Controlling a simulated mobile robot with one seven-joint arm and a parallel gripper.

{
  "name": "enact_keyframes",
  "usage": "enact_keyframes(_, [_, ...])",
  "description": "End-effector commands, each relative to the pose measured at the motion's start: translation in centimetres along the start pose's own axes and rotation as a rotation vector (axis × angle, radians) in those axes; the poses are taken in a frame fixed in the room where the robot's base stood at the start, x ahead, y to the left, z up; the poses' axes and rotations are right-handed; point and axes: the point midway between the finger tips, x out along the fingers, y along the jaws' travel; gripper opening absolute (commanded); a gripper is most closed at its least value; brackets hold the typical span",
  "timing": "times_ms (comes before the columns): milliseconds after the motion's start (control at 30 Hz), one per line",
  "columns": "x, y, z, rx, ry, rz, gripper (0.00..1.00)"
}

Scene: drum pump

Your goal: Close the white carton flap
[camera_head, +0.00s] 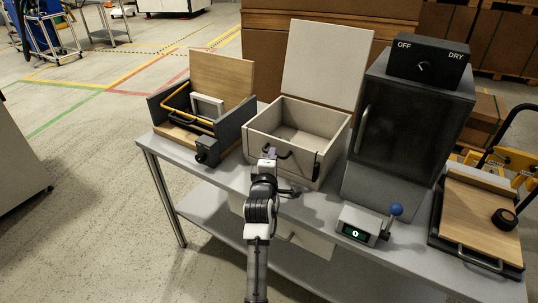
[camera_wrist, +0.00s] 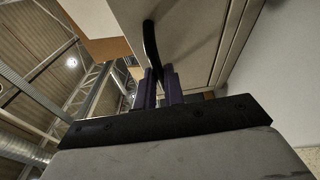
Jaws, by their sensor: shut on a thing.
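The white carton (camera_head: 250,148) stands open in the middle of the table in the head view. Its pale flap (camera_head: 325,60) stands raised at the back, leaning slightly back. A dark handle (camera_head: 284,156) is on the carton's front wall, and a black handle also shows in the wrist view (camera_wrist: 151,45). My gripper (camera_head: 268,153) is at the front wall, low and well away from the flap. In the wrist view its two purple fingers (camera_wrist: 161,88) are closed around the lower end of the handle. The exact contact is partly hidden.
A dark box with a wooden lid (camera_head: 222,72) stands left of the carton. A dark cabinet with a dial (camera_head: 408,125) stands close on the right. A small device with a blue-knobbed lever (camera_head: 362,224) is at the front right. A wooden-topped tray (camera_head: 475,218) lies far right.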

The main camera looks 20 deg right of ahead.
Motion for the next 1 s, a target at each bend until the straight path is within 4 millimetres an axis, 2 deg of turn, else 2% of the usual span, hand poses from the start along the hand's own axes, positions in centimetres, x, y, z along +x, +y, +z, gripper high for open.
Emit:
enact_keyframes(33, [0.2, 0.6, 0.1, -0.002, -0.001, 0.008, 0.00])
enact_keyframes(367, [0.3, 0.9, 0.1, -0.002, -0.001, 0.017, 0.00])
enact_keyframes(400, [0.3, 0.9, 0.1, -0.002, -0.001, 0.017, 0.14])
enact_keyframes(533, [0.3, 0.9, 0.1, -0.002, -0.001, 0.016, 0.31])
enact_keyframes(867, [0.1, 0.5, 0.1, -0.002, 0.000, 0.009, 0.33])
enact_keyframes(1000, [-1.2, 0.3, 0.1, -0.002, 0.001, 0.009, 0.33])
